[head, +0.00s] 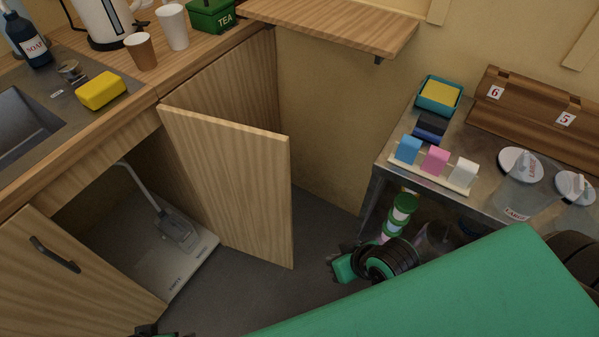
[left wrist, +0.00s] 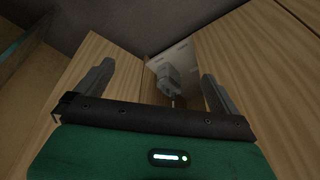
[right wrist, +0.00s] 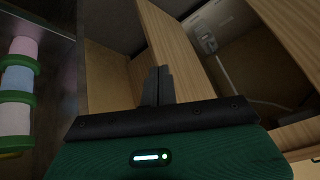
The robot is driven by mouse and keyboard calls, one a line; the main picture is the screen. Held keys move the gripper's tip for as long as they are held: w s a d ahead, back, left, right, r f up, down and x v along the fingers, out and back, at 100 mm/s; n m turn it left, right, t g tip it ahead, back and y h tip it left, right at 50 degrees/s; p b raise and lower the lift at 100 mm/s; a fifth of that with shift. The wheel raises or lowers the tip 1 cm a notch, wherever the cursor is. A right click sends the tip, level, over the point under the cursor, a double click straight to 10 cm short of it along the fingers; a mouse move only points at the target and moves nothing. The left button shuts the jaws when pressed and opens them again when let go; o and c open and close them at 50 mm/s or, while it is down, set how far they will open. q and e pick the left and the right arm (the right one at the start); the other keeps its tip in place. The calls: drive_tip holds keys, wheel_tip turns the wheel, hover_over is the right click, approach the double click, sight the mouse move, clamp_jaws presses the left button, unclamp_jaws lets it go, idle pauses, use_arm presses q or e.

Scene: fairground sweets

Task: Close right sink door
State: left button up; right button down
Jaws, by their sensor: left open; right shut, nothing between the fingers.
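The right sink door (head: 228,185) is a light wood panel standing wide open, swung out to the right of the cabinet opening in the head view. It also shows in the right wrist view (right wrist: 178,48). My left gripper (head: 150,331) is open and empty at the bottom edge of the head view, near the left door. Most of my left arm is out of view.
A white base with a grey upright device (head: 176,230) sits low in the opening. Right of the door stands a metal table (head: 376,185) with coloured blocks and jars; a green-banded stack (head: 402,208) is below. Bare floor (head: 275,290) lies between.

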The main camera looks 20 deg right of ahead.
drive_tip(key=w+a+r+m+t+y, duration=0.1)
drive_tip(key=w+a+r+t+y, duration=0.1)
drive_tip(key=w+a+r+y, duration=0.15)
drive_tip(key=w+d+r+m+t+y, duration=0.3)
drive_tip(key=w+d+r+m+t, duration=0.45)
drive_tip(key=m, duration=0.55)
use_arm(q)
wheel_tip(320, 180, down, 18)
drive_tip(key=s+d+g+p, duration=0.1)
drive_tip(key=p, duration=0.3)
drive_tip(key=shift+d, duration=0.25)
use_arm(e)
drive_tip(key=x, duration=1)
drive_tip(key=shift+w+a+r+n, duration=0.2)
drive_tip(key=shift+w+r+n, duration=0.05)
drive_tip(key=shift+r+n, duration=0.1)
use_arm(q)
drive_tip(key=shift+f, duration=0.1)
use_arm(e)
drive_tip(key=shift+s+a+h, duration=0.1)
drive_tip(key=shift+h, duration=0.25)
